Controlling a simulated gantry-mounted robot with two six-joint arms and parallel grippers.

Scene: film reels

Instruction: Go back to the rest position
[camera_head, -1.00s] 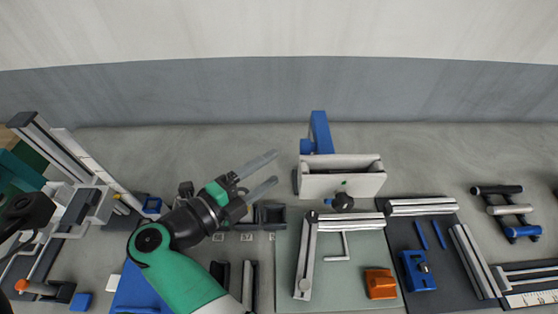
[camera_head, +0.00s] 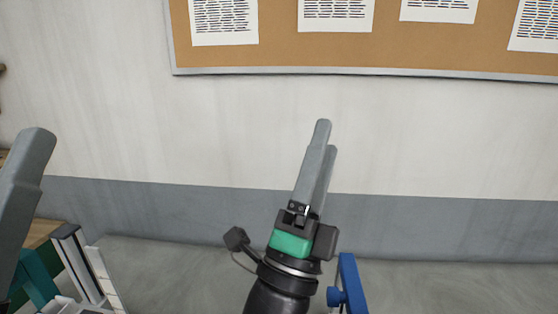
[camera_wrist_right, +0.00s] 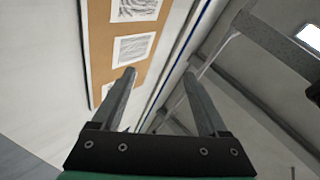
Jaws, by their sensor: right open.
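My right gripper (camera_head: 325,136) points up in front of the wall in the head view, with its two grey fingers overlapping from this angle. In the right wrist view my right gripper (camera_wrist_right: 159,76) has its fingers apart and nothing between them. A grey finger-like part, likely of my left gripper (camera_head: 24,180), stands at the left edge of the head view. Its jaw opening cannot be made out.
A cork board (camera_head: 400,55) with printed sheets hangs on the wall. A blue upright part (camera_head: 351,285) stands just right of my right wrist. A metal profile frame (camera_head: 82,265) stands at lower left. Most of the worktop is out of view.

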